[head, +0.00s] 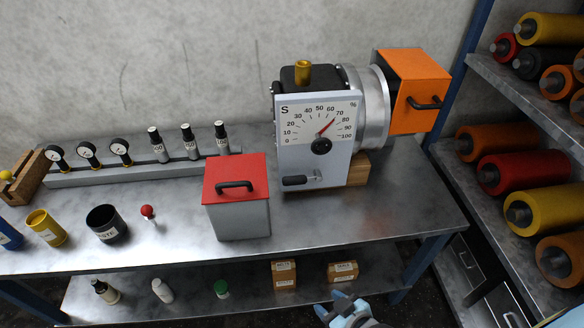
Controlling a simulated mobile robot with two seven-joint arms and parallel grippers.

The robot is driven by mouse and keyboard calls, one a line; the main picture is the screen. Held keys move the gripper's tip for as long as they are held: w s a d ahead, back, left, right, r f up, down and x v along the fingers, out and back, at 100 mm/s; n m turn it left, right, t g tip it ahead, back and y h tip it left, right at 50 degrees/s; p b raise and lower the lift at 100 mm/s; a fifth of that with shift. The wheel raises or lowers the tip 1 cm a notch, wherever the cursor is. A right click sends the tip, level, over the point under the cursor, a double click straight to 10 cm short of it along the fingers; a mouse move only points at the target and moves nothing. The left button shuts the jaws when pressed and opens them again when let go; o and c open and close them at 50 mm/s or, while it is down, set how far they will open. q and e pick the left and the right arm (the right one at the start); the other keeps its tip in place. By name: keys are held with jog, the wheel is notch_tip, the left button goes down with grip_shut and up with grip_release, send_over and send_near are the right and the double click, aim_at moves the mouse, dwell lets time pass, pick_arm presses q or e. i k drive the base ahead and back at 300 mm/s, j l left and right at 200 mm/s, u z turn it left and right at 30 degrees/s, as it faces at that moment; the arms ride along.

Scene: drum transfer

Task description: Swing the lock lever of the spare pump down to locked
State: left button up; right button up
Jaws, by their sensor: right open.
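The pump (316,105) stands on the metal bench, with a pale front plate marked S and a percent dial. Its red needle points to about 70. A dark lever (296,180) low on the plate lies about level, its grip to the left; it looks like the lock lever, though no label tells. My right gripper (332,305) is open and empty at the bottom edge of the view, below and in front of the bench, well away from the lever. My left gripper is not in view.
A grey box with a red handled lid (235,180) stands just left of the lever. An orange box (415,90) with a black handle sits at the pump's right end. Small cartons (342,271) lie on the lower shelf. A rack of coloured rollers (530,170) stands at right.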

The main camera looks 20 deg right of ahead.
aim_at(290, 181)
jog(key=z, duration=0.65)
jog(key=i+j+z, duration=0.1)
jog(key=j+z, duration=0.15)
jog(key=z, duration=0.2)
jog(key=j+z, duration=0.2)
jog(key=z, duration=0.25)
jog(key=j, duration=1.35)
jog(key=i+z, duration=0.05)
